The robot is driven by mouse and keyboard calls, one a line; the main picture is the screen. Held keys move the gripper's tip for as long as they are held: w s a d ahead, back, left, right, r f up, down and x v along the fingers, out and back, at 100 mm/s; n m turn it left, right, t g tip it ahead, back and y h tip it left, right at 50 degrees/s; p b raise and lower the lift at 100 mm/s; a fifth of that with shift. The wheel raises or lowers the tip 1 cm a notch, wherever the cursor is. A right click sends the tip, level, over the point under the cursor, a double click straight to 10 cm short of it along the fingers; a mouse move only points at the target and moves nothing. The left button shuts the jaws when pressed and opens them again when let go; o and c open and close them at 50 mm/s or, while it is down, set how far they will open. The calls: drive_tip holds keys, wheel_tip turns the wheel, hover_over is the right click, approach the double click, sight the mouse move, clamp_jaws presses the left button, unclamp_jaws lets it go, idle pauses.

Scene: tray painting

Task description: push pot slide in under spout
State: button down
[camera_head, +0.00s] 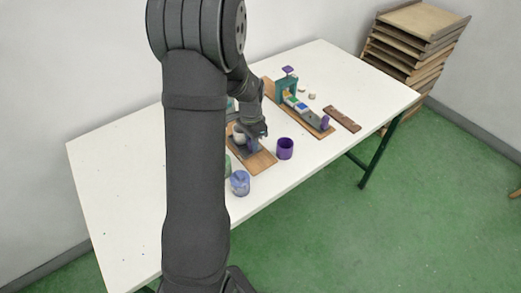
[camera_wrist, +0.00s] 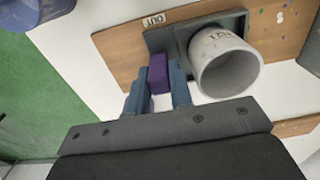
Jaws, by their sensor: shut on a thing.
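A pale grey pot (camera_wrist: 225,65) with a mark on its rim sits on a dark grey slide (camera_wrist: 163,40) on a wooden board (camera_wrist: 120,55). The pot also shows in the head view (camera_head: 238,134), left of my gripper (camera_head: 258,131). In the wrist view my gripper (camera_wrist: 157,88) is shut on a purple knob (camera_wrist: 157,72) at the slide's edge, beside the pot. A label reading OUT (camera_wrist: 154,19) lies on the board near the slide. I cannot make out the spout; my arm hides part of that station in the head view.
A purple cup (camera_head: 285,149) stands right of the board, and a blue jar (camera_head: 240,184) stands in front. A second board carries a green press (camera_head: 287,86) and coloured blocks. A brown strip (camera_head: 343,119) lies beside it. The table's right end (camera_head: 375,95) is clear.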

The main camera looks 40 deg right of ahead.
drive_tip(key=w, duration=0.4)
drive_tip(key=c, duration=1.6)
unclamp_jaws()
drive_tip(key=shift+r, duration=0.1)
drive_tip(key=shift+o, duration=0.2)
wheel_tip(320, 180, up, 17)
drive_tip(key=shift+r, duration=0.15)
drive_tip(key=shift+s, duration=0.1)
